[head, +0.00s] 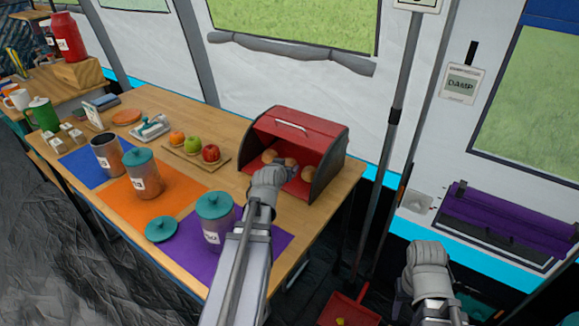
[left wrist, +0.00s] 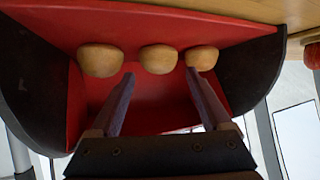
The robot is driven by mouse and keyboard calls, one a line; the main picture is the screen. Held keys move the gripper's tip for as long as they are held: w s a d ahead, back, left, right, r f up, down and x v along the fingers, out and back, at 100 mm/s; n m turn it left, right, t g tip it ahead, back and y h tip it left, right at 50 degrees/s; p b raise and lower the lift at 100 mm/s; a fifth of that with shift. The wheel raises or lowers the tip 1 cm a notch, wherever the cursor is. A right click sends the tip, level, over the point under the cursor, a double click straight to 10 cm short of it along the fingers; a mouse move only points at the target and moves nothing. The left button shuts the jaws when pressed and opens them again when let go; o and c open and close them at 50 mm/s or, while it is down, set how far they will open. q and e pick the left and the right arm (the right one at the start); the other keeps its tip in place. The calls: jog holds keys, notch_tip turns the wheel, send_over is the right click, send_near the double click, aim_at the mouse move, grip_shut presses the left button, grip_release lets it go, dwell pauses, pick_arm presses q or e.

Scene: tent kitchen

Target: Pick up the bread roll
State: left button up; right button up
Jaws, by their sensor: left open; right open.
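Three tan bread rolls lie in a row inside the open red bread bin (head: 318,135): a left roll (head: 269,156), a middle roll (head: 291,163) and a right roll (head: 308,173). My left gripper (head: 285,168) reaches into the bin's front, its fingers partly hidden by the wrist. In the left wrist view its fingers (left wrist: 160,76) are apart and empty, with the middle roll (left wrist: 158,58) just beyond, between the tips. One fingertip overlaps the edge of a side roll (left wrist: 202,58); contact is unclear. My right gripper (head: 428,262) is open, away from the table at lower right.
Left of the bin is a board (head: 187,160) with an orange, a green apple and a red apple. A grey canister (head: 215,215) with a teal lid stands on a purple mat (head: 265,238) near my left arm. A pole stands right of the table.

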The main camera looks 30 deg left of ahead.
aim_at(289, 164)
pick_arm(q)
jog(key=shift+f+b+x, duration=0.15)
jog(key=shift+b+x, duration=0.65)
jog(key=shift+x, duration=0.75)
jog(key=shift+f+b+x, duration=0.15)
jog(key=shift+b+x, duration=0.6)
jog(key=shift+x, duration=0.85)
jog(key=shift+s+d+r, duration=0.15)
jog(key=shift+d, duration=0.05)
jog(key=shift+c, duration=0.4)
jog(key=c, duration=0.9)
